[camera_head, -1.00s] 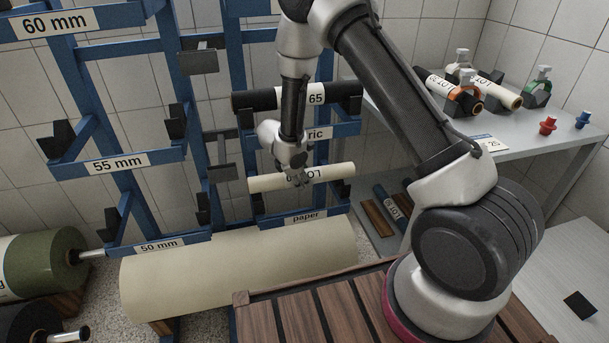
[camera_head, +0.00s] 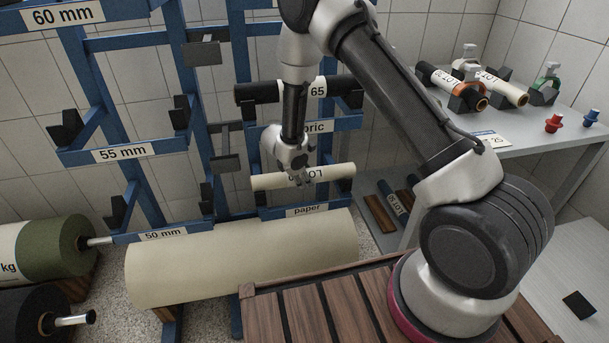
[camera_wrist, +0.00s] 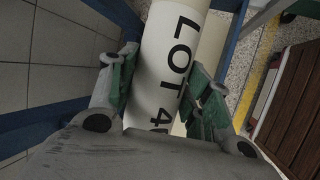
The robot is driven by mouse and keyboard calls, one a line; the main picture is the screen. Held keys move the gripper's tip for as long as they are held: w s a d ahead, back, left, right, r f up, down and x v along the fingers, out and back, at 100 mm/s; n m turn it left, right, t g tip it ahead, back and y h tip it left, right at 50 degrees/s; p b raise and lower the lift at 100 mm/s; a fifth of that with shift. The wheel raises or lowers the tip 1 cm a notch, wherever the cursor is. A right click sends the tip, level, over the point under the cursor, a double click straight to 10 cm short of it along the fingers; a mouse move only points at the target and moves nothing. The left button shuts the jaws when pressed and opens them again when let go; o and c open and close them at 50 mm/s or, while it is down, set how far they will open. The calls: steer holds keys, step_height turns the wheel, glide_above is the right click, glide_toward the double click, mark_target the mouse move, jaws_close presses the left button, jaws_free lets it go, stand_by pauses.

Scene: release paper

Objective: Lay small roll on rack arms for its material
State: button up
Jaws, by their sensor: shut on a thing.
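The small cream roll (camera_head: 338,171), with a white LOT label, lies level in my gripper (camera_head: 299,180). In the wrist view the roll (camera_wrist: 172,45) passes between the two green-padded fingers (camera_wrist: 163,88), which are shut on it. The label's last digits are partly covered. The roll is just above the lower rack tier with the "paper" label (camera_head: 306,210), roughly along its front bar. I cannot tell whether the roll touches the rack arms, as their tips are partly hidden.
A black roll labelled 65 (camera_head: 262,94) lies on the tier above, marked "fabric" in part. A large cream roll (camera_head: 240,262) lies below on the floor side. A shelf table (camera_head: 560,118) with small rolls stands at right. A slatted wooden deck (camera_head: 330,305) is in front.

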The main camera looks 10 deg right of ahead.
steer(key=shift+s+a+f, duration=0.1)
steer(key=shift+a+f, duration=0.15)
steer(key=shift+a, duration=0.15)
